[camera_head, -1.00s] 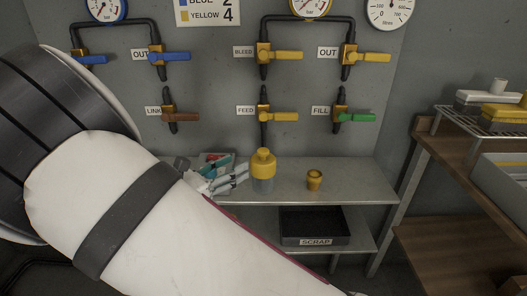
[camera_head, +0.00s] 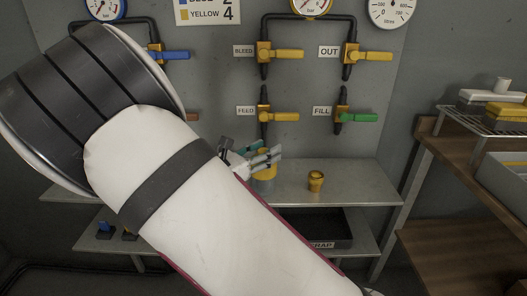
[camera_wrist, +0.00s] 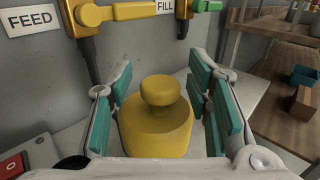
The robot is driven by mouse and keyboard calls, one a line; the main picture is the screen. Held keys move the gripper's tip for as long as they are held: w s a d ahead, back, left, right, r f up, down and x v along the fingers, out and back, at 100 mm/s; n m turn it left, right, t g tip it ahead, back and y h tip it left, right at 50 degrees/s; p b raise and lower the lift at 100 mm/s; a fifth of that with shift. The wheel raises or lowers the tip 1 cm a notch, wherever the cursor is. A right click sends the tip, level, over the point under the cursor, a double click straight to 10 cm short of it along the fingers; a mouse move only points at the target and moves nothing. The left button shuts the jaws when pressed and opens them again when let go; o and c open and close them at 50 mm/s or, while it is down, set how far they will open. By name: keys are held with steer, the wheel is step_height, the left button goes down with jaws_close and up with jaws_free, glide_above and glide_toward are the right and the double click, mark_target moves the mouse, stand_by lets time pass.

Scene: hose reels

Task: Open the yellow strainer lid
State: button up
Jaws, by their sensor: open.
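The yellow strainer lid (camera_wrist: 155,128) has a round knob (camera_wrist: 160,92) on top. In the wrist view it sits centred between the fingers of my gripper (camera_wrist: 160,105). My gripper is open, with a teal pad on each side of the lid and a gap visible near the knob; contact lower down is hard to judge. In the head view my gripper (camera_head: 264,160) is over the strainer (camera_head: 264,172) on the upper shelf, and my fingers and arm hide most of it.
A black scrap bin (camera_head: 333,228) is below. Yellow FEED (camera_head: 279,117) and green FILL (camera_head: 358,117) valve handles stick out from the wall behind. A wooden bench (camera_head: 455,165) stands at the right.

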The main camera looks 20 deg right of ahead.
jaws_close()
steer(key=shift+r+p, duration=0.1)
steer(key=shift+p, duration=0.25)
steer(key=shift+w+d+r+n+p, duration=0.1)
steer(key=shift+w+r+n+p, duration=0.15)
steer(key=shift+p, duration=0.55)
steer(key=p, duration=0.1)
steer(key=w+n+g+y+p, duration=0.1)
steer(key=p, duration=0.1)
steer(key=shift+d+r+p, duration=0.2)
steer(key=shift+r+p, duration=0.1)
steer(key=shift+r, duration=0.05)
steer(key=w+n+g+y+p, duration=0.1)
steer(key=p, duration=0.1)
steer(key=w+n+y+p, duration=0.1)
steer(key=p, duration=0.1)
steer(key=shift+w+d+r+g, duration=0.15)
steer(key=shift+d+r+g, duration=0.05)
steer(key=shift+d+g, duration=0.2)
steer(key=shift+w+d+f+n+g+y+b, duration=0.3)
steer(key=shift+w+n+g+y, duration=0.25)
steer(key=shift+w+g, duration=0.3)
steer(key=shift+w+d+f+n+g+y+b, duration=0.1)
steer(key=shift+w+d+f+n+g+y, duration=0.1)
steer(key=shift+w+f+n+g+y, duration=0.5)
steer(key=shift+w+d+f+n+g+y+b, duration=0.1)
steer(key=shift+w+d+n+g+y+b, duration=0.3)
steer(key=shift+w+g, duration=0.6)
steer(key=shift+w+a, duration=0.1)
steer(key=shift+a, duration=0.05)
